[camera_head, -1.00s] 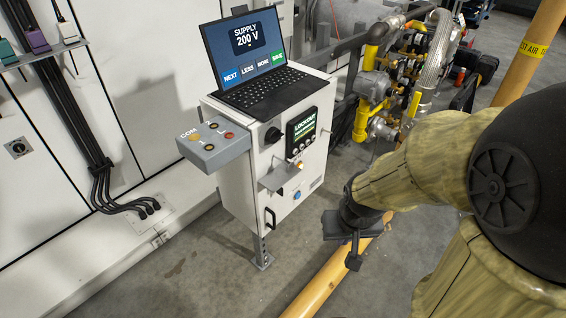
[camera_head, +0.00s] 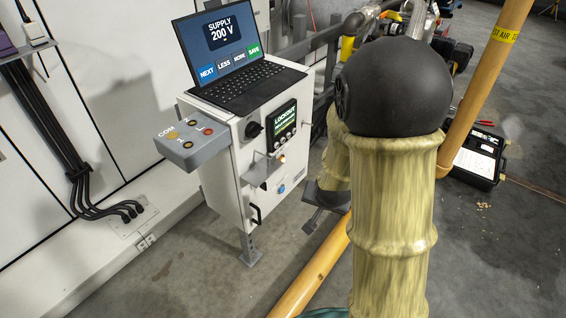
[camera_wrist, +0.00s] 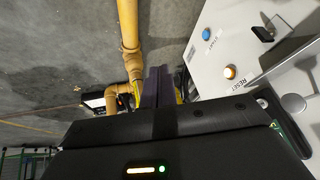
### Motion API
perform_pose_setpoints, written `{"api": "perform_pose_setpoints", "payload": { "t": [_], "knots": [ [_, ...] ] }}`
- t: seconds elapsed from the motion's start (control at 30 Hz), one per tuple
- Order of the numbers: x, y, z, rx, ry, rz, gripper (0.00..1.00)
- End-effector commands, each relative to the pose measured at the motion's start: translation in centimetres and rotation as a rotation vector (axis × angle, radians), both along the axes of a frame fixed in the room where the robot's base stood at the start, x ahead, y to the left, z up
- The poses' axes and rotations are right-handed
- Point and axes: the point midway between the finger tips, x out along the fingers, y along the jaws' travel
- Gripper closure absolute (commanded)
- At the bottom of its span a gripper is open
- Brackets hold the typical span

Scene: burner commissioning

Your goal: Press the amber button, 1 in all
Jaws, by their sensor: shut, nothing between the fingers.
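The amber button (camera_head: 282,158) is on the front of the white cabinet, just above and right of a small grey shelf. In the wrist view the amber button (camera_wrist: 230,72) looks lit and sits beside the word RESET, with a blue button (camera_wrist: 206,34) near it. My gripper (camera_head: 311,222) is low in front of the cabinet, right of the blue button and apart from the panel. In the wrist view its dark fingers (camera_wrist: 157,88) are together and empty, left of the amber button. My arm hides part of the gripper in the head view.
The cabinet (camera_head: 222,190) carries a laptop (camera_head: 245,95) reading SUPPLY 200 V, a grey COM socket box (camera_head: 185,148), a black knob and a LOCKOUT display (camera_head: 284,125). A yellow floor pipe (camera_head: 315,268) runs below my gripper. An open black case (camera_head: 478,155) lies right.

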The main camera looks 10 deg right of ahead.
Motion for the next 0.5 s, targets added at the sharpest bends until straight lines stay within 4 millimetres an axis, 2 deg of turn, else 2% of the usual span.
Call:
{"api": "perform_pose_setpoints", "payload": {
  "t": [0.03, 0.2, 0.5],
  "knots": [
    [1.1, -0.4, -1.2, 0.000, -0.030, -0.047, 1.00],
    [4.8, -2.3, -3.6, 0.000, -0.183, -0.201, 1.00],
    [9.7, -5.3, -6.5, -0.013, -0.497, -0.362, 1.00]
  ]
}}
